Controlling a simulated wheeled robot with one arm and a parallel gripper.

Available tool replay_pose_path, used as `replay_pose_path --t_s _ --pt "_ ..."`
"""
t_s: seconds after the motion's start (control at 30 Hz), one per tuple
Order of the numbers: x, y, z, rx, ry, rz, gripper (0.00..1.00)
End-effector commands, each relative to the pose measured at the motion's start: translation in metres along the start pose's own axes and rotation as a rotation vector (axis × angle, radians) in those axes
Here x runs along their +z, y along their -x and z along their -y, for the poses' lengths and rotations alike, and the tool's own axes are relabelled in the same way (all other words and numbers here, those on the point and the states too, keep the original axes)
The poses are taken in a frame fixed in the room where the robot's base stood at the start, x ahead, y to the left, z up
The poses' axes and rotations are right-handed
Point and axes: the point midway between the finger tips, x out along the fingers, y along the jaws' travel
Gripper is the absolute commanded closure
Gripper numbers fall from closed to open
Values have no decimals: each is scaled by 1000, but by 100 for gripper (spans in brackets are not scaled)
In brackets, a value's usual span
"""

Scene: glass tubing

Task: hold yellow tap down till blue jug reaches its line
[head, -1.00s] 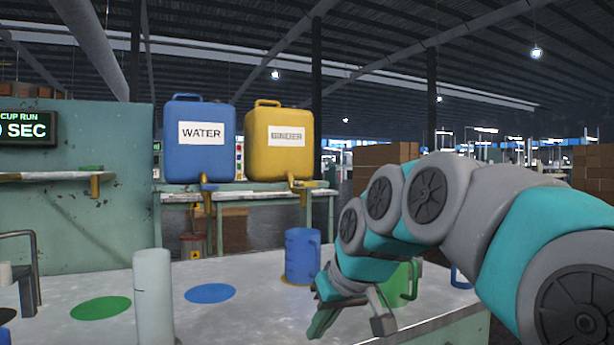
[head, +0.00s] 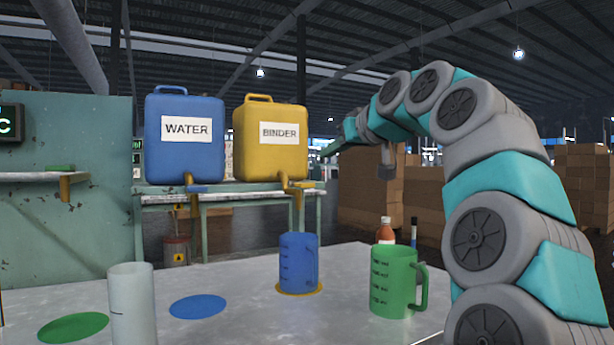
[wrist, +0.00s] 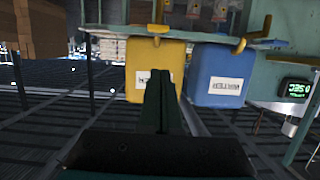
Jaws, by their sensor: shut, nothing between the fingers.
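The yellow BINDER tank (head: 271,140) stands on the back bench, with the yellow tap (head: 287,182) low on its front. The tank also shows upside down in the wrist view (wrist: 146,83). The blue jug (head: 299,262) stands upright on a yellow spot (head: 287,292) on the table, in front of and below that tap. It has dark marks on its side; its liquid level cannot be seen. My gripper (head: 328,151) is raised right of the yellow tank, apart from the tap. In the wrist view my gripper (wrist: 160,76) is shut and empty, pointing towards the tanks.
The blue WATER tank (head: 185,140) with its own tap (head: 191,183) stands to the left. A green jug (head: 395,281), a bottle (head: 385,231) and a pale cylinder (head: 132,305) stand on the table. Blue (head: 198,307) and green (head: 73,327) spots are bare.

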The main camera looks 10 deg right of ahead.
Motion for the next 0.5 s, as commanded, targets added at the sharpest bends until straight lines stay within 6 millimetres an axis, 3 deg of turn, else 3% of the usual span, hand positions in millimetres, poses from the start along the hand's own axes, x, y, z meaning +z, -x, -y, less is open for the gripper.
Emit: replay_pose_path --t_s 0.17,0.5 --pt "-10 4 -7 11 5 -30 100" --pt "-11 5 -7 12 6 -33 100"
